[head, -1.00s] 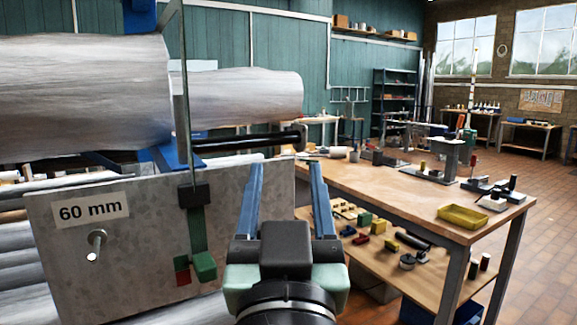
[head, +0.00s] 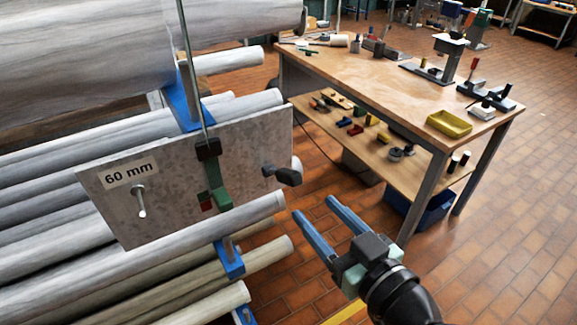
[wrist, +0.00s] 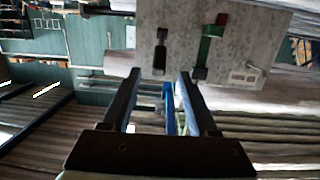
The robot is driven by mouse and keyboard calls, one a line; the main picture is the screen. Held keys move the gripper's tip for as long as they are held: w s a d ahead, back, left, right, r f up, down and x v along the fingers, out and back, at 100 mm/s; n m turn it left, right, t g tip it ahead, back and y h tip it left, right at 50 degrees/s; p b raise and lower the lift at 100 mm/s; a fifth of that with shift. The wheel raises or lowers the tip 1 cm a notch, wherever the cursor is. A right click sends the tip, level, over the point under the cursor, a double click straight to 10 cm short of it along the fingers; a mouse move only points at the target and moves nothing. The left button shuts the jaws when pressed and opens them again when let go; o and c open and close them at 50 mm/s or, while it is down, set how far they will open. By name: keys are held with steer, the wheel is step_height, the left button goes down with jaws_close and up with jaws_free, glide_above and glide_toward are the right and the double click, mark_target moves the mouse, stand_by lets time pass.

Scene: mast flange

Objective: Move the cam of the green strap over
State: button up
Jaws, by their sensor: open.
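The green strap's cam (head: 218,195) is a green block low on the grey plate (head: 170,200), beside a small red patch (head: 205,202). Its strap runs up into a dark block (head: 208,149). In the wrist view, the plate appears inverted and the green part (wrist: 209,45) lies right of my fingers. My gripper (head: 313,206) is open and empty, to the right of the plate and apart from the green cam. In the wrist view, my gripper (wrist: 159,74) has a dark grey fitting ahead between its fingers.
The dark grey lever (head: 284,174) sticks out near the plate's right end. Grey pipes (head: 60,265) lie stacked on a blue-armed rack around the plate. A workbench (head: 385,85) with a yellow tray (head: 461,123) stands behind right. Tiled floor near my gripper is open.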

mark_target(284, 169)
steer(key=shift+t+y, duration=0.5)
steer(key=shift+y, duration=0.1)
steer(key=p+x, duration=0.4)
steer(key=x, duration=0.6)
steer(key=shift+w+r, duration=0.1)
steer(key=shift+w, duration=0.15)
jaws_close()
stand_by(0.8)
